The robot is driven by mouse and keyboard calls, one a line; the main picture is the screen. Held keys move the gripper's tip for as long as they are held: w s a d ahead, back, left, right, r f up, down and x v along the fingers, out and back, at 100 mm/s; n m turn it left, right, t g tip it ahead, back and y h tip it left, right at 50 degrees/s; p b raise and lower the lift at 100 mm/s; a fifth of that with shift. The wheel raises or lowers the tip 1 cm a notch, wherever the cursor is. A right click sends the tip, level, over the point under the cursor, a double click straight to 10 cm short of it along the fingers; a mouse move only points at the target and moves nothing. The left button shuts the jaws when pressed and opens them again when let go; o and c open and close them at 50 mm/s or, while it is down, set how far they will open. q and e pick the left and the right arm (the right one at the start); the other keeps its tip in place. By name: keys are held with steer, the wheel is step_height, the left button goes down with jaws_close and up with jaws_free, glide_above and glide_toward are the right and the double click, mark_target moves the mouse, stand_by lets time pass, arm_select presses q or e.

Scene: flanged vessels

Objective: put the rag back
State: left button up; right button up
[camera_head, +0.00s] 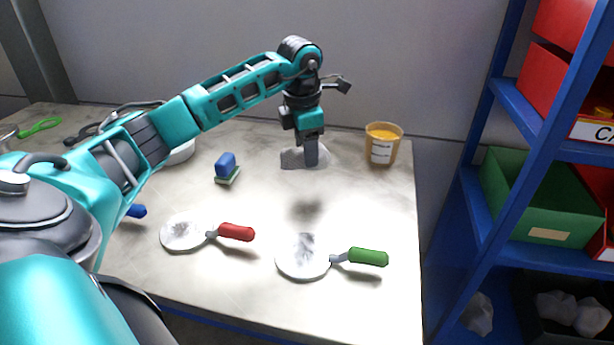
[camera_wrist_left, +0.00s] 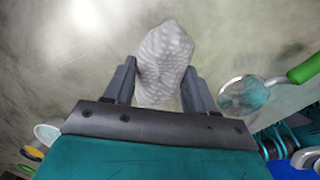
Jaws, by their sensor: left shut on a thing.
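The rag (camera_head: 292,158) is a pale grey, dotted cloth. My left gripper (camera_head: 311,160) points down over the back part of the table and is shut on it. In the left wrist view the rag (camera_wrist_left: 165,65) sits bunched between the two fingers of the left gripper (camera_wrist_left: 160,90). A dark shadow on the tabletop in front of the gripper suggests that the rag is held above the table. The gripper hides part of the rag in the head view. My right gripper is not in view.
An orange-filled jar (camera_head: 382,143) stands right of the gripper. A blue-topped block (camera_head: 226,166) lies to the left. Two round discs with red (camera_head: 237,232) and green (camera_head: 368,257) handles lie in front. A blue shelf (camera_head: 540,120) with bins stands at the right.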

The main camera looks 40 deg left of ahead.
arm_select(q)
steer(key=shift+f, duration=3.6)
steer(key=shift+f, duration=0.15)
steer(key=o, duration=0.9)
steer(key=shift+o, duration=0.2)
steer(key=r, duration=0.4)
steer(key=s+r, duration=0.1)
steer(key=r, duration=0.7)
steer(key=shift+s+d+r, duration=0.15)
steer(key=shift+s+d, duration=0.1)
steer(key=shift+s, duration=0.05)
